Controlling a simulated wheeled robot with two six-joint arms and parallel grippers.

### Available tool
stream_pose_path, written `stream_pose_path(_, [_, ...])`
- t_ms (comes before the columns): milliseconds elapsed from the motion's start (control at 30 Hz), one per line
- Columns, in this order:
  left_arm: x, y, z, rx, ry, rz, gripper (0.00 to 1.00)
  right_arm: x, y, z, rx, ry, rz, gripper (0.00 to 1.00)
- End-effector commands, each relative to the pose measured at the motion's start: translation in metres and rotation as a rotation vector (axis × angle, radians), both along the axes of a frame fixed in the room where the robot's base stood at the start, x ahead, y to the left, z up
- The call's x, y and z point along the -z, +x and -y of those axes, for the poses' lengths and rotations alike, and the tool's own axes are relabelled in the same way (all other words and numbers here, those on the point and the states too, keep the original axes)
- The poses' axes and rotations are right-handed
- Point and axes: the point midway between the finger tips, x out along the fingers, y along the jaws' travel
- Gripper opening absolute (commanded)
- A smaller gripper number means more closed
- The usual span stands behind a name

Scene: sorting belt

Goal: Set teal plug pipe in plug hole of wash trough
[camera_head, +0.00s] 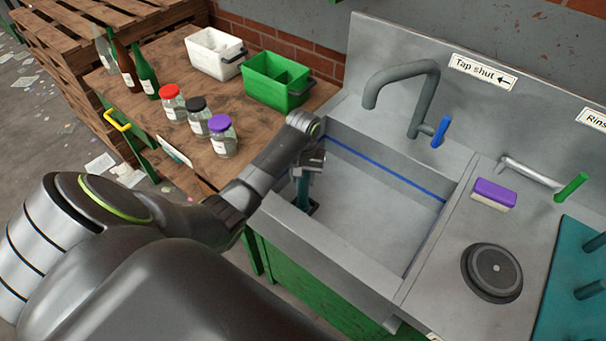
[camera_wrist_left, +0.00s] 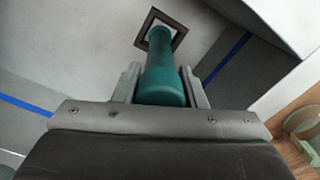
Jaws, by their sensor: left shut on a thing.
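My left gripper (camera_head: 311,160) reaches down into the left end of the grey metal wash trough (camera_head: 375,205). It is shut on the teal plug pipe (camera_head: 302,193), which stands roughly upright below the fingers. In the left wrist view, the teal plug pipe (camera_wrist_left: 163,75) sits between the two fingers of my left gripper (camera_wrist_left: 168,85). Its far end overlaps the square, dark-edged plug hole (camera_wrist_left: 181,36) in the trough floor. I cannot tell how deep the end sits in the hole. In the head view the plug hole (camera_head: 313,207) is mostly hidden. My right gripper is not in view.
A grey tap (camera_head: 425,95) with a blue lever stands behind the trough. Jars, bottles, a white bin (camera_head: 214,53) and a green bin (camera_head: 277,80) stand on the wooden table at left.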

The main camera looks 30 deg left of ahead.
Motion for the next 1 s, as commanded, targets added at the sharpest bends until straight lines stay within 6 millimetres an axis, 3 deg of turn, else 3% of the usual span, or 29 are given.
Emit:
stream_pose_path(233, [0.001,0.000,0.000,0.000,0.000,0.001,0.21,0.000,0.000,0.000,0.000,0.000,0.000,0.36])
stream_pose_path(267, [0.001,0.000,0.000,0.000,0.000,0.001,0.40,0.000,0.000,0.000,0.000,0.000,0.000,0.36])
stream_pose_path(433, [0.001,0.000,0.000,0.000,0.000,0.001,0.62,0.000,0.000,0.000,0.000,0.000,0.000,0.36])
stream_pose_path(767, [-0.001,0.000,0.000,0.000,0.000,0.000,0.63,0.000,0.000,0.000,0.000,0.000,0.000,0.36])
stream_pose_path(1000, [-0.037,0.001,0.000,0.001,0.001,0.006,0.63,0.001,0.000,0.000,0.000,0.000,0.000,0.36])
